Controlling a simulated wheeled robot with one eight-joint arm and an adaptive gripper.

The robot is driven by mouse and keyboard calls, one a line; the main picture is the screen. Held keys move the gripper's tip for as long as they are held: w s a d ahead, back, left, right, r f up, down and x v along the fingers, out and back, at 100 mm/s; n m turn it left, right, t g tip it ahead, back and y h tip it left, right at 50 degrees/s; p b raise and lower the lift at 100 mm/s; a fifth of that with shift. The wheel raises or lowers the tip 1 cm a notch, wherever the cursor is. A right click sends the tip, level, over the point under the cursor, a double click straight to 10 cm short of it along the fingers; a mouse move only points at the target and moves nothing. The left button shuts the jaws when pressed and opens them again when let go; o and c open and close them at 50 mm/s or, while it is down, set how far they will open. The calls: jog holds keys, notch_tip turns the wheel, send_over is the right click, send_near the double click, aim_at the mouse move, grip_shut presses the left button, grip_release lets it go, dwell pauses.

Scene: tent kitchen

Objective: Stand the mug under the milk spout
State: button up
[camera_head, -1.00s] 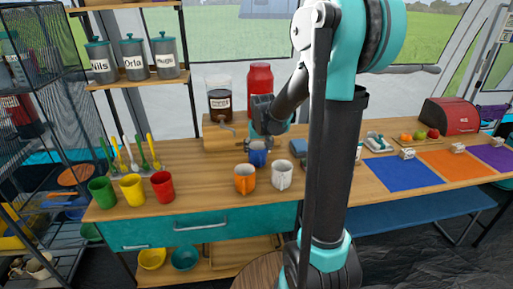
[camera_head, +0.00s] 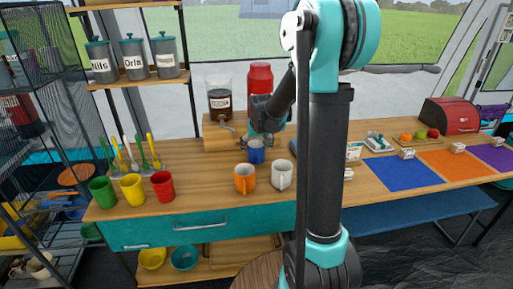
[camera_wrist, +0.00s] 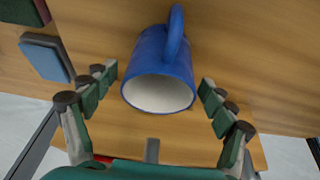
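A blue mug (camera_head: 257,156) stands on the wooden counter behind an orange mug and a white mug. In the wrist view the blue mug (camera_wrist: 160,75) is between my gripper's fingers, its white inside facing the camera and its handle at the top. My gripper (camera_wrist: 155,85) is open, with a gap on each side of the mug. In the head view my gripper (camera_head: 256,143) is just above and behind the mug. I cannot make out the milk spout.
The orange mug (camera_head: 244,178) and white mug (camera_head: 281,175) stand close in front. Green (camera_head: 102,191), yellow (camera_head: 132,188) and red (camera_head: 162,186) cups stand at the left. A blue mat (camera_head: 402,173) lies to the right. My arm hides part of the counter.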

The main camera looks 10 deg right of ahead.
jog(key=shift+r, duration=0.1)
jog(key=v, duration=1.2)
